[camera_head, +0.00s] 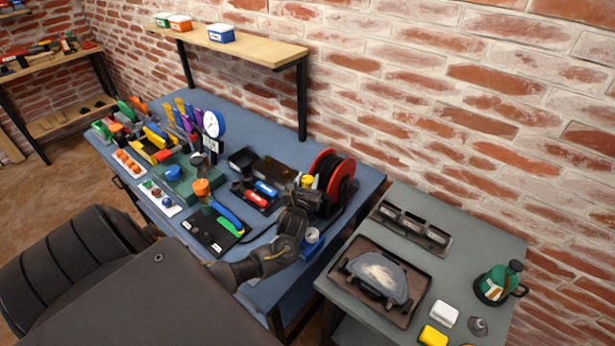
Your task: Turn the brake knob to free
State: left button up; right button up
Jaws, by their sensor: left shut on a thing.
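A cable reel with red rims and a dark drum (336,182) stands at the right end of the blue workbench. A small yellow part (308,181), which looks like the brake knob, shows at the reel's left side. My left arm comes in from the lower left, and its gripper (303,192) is at this yellow part, shut on it. The fingers partly hide the knob, and I cannot read its setting. My right gripper is not in view.
The blue bench (255,112) holds tools, a round white gauge (213,124), a green block (190,177) and a black board (213,232). A grey table (470,230) at the right carries a tray (412,312) and a green bottle (497,284). A brick wall stands behind.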

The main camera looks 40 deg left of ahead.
pick_arm(q)
jog(key=shift+n+g+y, duration=0.3)
jog(key=shift+y, duration=0.2)
jog(key=o, duration=1)
jog(key=v, duration=1)
jog(key=shift+s+d+b, duration=0.2)
jog(key=shift+s+b, duration=0.1)
jog(key=shift+s, duration=0.05)
jog(key=shift+f, duration=0.1)
